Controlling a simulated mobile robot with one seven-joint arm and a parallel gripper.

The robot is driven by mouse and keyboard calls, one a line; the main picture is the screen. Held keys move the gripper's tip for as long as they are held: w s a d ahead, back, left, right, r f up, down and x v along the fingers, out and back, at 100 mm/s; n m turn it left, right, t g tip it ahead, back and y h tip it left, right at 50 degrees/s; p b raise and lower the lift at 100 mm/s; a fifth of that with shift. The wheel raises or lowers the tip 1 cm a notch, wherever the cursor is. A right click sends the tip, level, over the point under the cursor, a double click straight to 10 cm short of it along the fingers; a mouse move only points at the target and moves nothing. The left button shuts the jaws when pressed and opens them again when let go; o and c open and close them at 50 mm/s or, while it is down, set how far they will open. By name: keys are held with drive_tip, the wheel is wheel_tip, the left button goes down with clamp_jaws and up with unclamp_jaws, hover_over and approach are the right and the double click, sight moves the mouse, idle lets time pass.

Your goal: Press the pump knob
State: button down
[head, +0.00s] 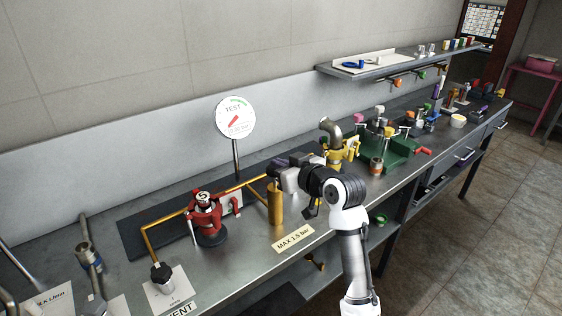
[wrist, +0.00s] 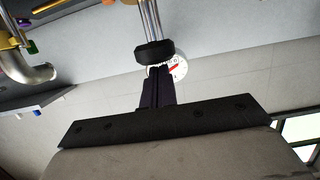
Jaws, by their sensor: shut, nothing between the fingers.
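The pump appears as an upright brass cylinder (head: 275,205) on the bench in the head view, behind the "MAX 1.5 bar" label. In the wrist view a black knob (wrist: 154,52) sits at the end of a chrome rod (wrist: 149,20). My gripper (head: 279,172) is at the top of the brass cylinder and hides the knob there. In the wrist view my gripper (wrist: 157,88) is shut and empty, its dark fingers pointing at the knob. The fingertips are at or very close to the knob; I cannot tell whether they touch.
A round gauge (head: 236,117) stands behind on a post, its red needle at the lower left. A red valve (head: 205,213) and brass pipe are left of the pump. A yellow fitting (head: 340,150) and green stand (head: 395,152) are to the right. A shelf (head: 380,66) hangs behind.

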drive_tip(key=shift+f, duration=0.1)
wheel_tip(320, 180, down, 3)
drive_tip(key=b, duration=0.3)
drive_tip(key=shift+f, duration=0.1)
drive_tip(key=r+p, duration=0.1)
drive_tip(key=r, duration=0.1)
drive_tip(key=r+p, duration=0.2)
drive_tip(key=shift+w+a+r, duration=0.1)
drive_tip(key=shift+a+r, duration=0.1)
drive_tip(key=b+v, duration=0.4)
drive_tip(key=v, duration=0.6)
drive_tip(key=shift+d, duration=0.15)
drive_tip(key=shift+f, duration=0.1)
idle(0.8)
